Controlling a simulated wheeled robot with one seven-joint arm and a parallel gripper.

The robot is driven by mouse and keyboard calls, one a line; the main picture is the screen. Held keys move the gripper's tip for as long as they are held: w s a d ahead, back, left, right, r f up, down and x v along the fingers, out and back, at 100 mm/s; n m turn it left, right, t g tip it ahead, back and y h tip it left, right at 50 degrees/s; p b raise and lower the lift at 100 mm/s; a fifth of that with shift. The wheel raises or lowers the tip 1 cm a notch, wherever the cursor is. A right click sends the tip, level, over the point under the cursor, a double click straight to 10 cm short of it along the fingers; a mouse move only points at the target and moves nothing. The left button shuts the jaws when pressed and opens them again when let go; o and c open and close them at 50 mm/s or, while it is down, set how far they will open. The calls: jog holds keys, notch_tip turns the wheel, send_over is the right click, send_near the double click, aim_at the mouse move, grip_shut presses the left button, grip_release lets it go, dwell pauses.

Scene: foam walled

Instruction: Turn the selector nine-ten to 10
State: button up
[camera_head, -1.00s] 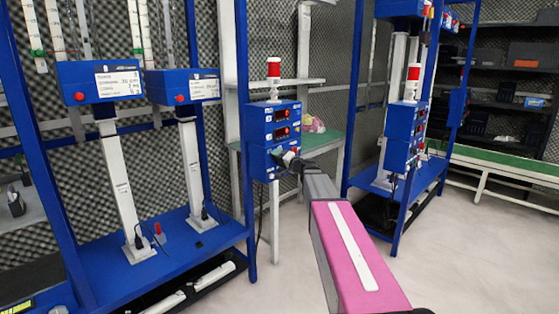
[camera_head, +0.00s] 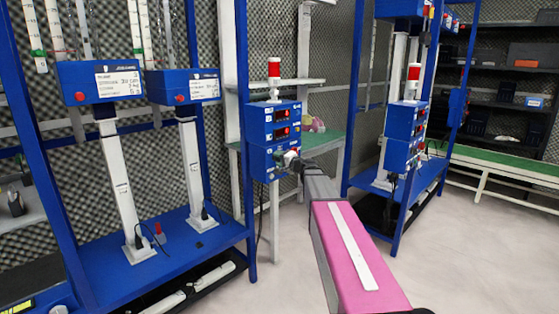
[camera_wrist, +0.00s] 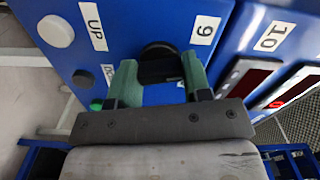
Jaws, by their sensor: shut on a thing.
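In the head view my gripper (camera_head: 287,158) is at the lower front of the blue control box (camera_head: 261,134); the knob is hidden there.
A red-topped beacon (camera_head: 274,70) stands on the box. A blue rack post (camera_head: 245,130) is close at left.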

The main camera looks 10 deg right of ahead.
jog(key=m, duration=0.4)
jog(key=shift+m, duration=0.3)
jog(key=m, duration=0.4)
jog(key=shift+m, duration=0.3)
jog(key=o, duration=0.9)
jog(key=shift+s, duration=0.1)
jog(key=v, duration=1)
jog(key=shift+s+d, duration=0.25)
jog(key=shift+s, duration=0.05)
